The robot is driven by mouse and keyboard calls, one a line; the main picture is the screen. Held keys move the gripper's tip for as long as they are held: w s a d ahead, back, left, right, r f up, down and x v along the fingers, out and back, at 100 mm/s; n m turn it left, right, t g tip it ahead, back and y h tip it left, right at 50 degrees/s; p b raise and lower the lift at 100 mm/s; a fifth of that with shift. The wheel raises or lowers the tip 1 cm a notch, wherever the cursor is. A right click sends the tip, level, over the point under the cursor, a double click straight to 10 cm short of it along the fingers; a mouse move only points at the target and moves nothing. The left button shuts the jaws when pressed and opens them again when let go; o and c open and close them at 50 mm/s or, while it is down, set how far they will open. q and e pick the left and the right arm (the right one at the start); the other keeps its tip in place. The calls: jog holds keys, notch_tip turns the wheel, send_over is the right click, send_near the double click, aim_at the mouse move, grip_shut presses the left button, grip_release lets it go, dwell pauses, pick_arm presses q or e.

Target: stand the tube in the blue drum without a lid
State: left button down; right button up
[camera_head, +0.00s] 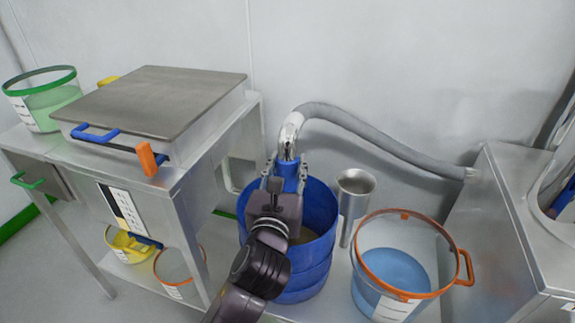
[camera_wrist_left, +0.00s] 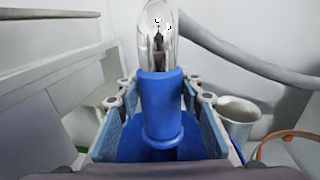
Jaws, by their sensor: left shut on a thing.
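The tube (camera_head: 291,132) has a shiny metal bend with a blue sleeve at its lower end and a grey ribbed hose (camera_head: 375,146) running off to the right. My left gripper (camera_head: 286,172) is shut on the blue sleeve, which also shows between the fingers in the left wrist view (camera_wrist_left: 161,105). The tube looks about upright. The open blue drum (camera_head: 316,272) stands below the gripper, with brownish contents partly visible. The gripper and arm cover part of the drum's mouth, and the tube's lower end is hidden; I cannot tell whether it is inside. My right gripper is not in view.
A metal scoop-like cup (camera_head: 354,205) stands right of the drum, near an orange-rimmed clear bucket (camera_head: 392,305) with blue contents. A steel bench (camera_head: 160,103) stands at left, and a steel cabinet (camera_head: 500,235) at right. The wall is behind.

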pick_arm(q)
jog(key=shift+f, duration=0.15)
jog(key=c, duration=1.8)
grip_release()
jog(key=shift+f, duration=0.25)
jog(key=o, duration=0.5)
